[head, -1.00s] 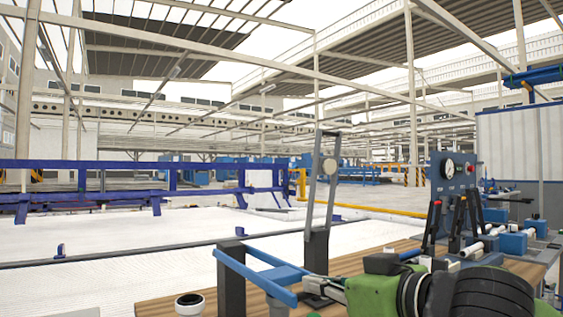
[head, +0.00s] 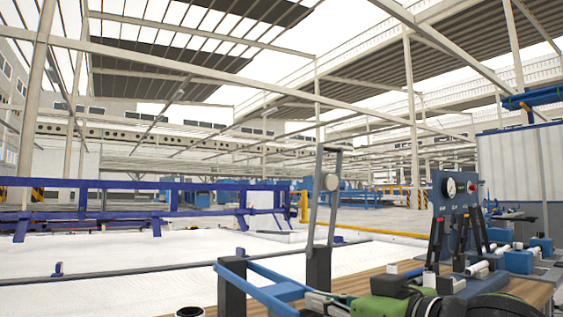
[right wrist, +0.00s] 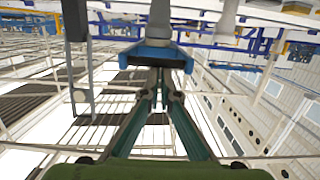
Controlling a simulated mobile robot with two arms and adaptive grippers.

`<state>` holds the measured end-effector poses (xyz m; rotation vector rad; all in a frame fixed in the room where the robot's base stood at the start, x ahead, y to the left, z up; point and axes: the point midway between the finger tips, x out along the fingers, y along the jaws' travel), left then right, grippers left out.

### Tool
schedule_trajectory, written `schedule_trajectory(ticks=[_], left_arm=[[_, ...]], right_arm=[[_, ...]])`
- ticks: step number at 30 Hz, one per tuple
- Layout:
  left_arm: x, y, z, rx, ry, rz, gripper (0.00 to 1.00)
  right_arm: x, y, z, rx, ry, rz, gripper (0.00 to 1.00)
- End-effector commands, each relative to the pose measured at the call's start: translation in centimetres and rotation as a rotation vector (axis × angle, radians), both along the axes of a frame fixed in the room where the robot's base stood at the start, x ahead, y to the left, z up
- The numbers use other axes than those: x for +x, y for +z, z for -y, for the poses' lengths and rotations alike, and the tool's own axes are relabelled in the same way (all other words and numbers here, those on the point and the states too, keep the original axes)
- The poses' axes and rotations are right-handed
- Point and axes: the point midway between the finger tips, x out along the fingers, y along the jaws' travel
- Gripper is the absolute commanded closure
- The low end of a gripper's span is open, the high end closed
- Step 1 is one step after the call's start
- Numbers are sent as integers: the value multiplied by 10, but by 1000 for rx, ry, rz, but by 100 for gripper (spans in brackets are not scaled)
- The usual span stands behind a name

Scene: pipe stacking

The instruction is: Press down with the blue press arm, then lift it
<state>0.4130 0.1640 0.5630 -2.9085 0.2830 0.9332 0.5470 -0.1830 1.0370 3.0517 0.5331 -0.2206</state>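The blue press arm (head: 260,292) is a U-shaped blue frame low in the head view, sloping down toward the lower right, beside dark upright posts. My right gripper (head: 314,299), with its green body, comes in from the lower right and has its tip at the arm's crossbar. In the right wrist view the blue crossbar (right wrist: 152,56) lies just beyond the fingertips of my right gripper (right wrist: 161,86). Its fingers converge and look shut, with nothing visible between them. I cannot tell whether the tips touch the bar.
A wooden bench top (head: 385,277) carries the press. A grey upright frame (head: 314,215) stands behind the arm. A gauge panel (head: 455,200) with black and red handles stands to the right.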

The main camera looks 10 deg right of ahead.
Motion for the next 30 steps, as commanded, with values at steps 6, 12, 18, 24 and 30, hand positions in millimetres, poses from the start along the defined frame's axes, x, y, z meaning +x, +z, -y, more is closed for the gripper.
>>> schedule_trajectory(ticks=[6,12,18,24,30], left_arm=[[0,-3,0,0,0,2,60],[0,-3,0,-1,-1,1,60],[0,-3,0,-1,-1,1,60],[0,-3,0,-1,-1,1,60],[0,-2,0,-1,-1,1,60]], right_arm=[[0,-33,-3,-23,3,-77,100],[0,-33,-4,-23,4,-77,100],[-1,-33,-3,-23,5,-76,100],[-17,-26,4,-24,0,-64,100],[-57,-7,19,-18,-7,-34,100]])
